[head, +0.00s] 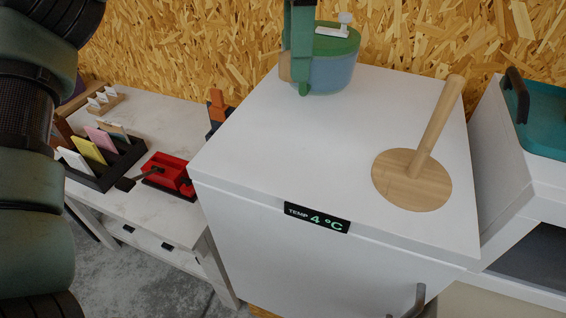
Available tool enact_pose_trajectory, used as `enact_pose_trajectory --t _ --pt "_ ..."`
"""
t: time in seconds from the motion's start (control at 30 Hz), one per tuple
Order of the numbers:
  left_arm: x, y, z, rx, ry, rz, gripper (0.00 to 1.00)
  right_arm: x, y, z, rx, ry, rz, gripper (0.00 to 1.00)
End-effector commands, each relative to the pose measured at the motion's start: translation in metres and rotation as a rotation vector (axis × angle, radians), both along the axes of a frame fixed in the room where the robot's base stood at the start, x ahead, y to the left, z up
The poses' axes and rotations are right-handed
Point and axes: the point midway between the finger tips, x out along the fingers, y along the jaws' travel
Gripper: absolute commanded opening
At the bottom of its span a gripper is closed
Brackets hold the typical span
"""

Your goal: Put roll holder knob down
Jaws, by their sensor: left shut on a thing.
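My left gripper (298,76) comes down from the top edge over the back left of the white cabinet top. It is shut on a small tan wooden piece, the roll holder knob (284,67), mostly hidden by the green finger. The wooden roll holder (399,186) stands upright at the right of the cabinet top. It has a round base and a bare post (440,118) without a knob on its end. The gripper is well to the left of it. I cannot tell whether the knob touches the surface. My right gripper is not in view.
A blue pot with a green lid (335,72) stands right behind my left gripper. The white cabinet top (280,150) is clear in the middle and front. A teal case (545,120) is at the right. A lower table (95,205) at the left holds a card rack and a red item.

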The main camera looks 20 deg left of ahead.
Motion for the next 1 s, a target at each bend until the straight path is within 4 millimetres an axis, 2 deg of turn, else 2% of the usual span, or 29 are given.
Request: enact_pose_trajectory --t 0.03,0.1,0.2,0.4,0.5,0.73,0.9,1.0 --pt "0.0 0.0 -0.018 0.0 0.008 -0.005 0.0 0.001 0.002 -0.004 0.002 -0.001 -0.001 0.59" --pt "-0.001 0.0 -0.037 -0.002 0.007 -0.004 0.0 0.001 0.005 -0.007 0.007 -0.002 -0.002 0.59" --pt "-0.001 0.0 -0.064 -0.001 0.008 -0.003 0.0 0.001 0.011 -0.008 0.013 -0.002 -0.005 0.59" --pt "-0.001 0.001 -0.106 0.002 0.003 0.002 0.0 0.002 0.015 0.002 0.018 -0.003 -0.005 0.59" --pt "-0.001 0.0 -0.121 0.001 0.003 0.002 0.0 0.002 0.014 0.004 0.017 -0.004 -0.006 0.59" --pt "0.0 0.0 -0.138 0.001 0.003 0.002 0.0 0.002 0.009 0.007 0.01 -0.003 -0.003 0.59" --pt "-0.001 0.0 -0.163 0.001 0.004 0.003 0.0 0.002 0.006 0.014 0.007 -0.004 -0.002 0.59" --pt "-0.001 0.0 -0.172 0.0 0.001 0.001 0.0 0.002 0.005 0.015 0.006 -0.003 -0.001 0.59"
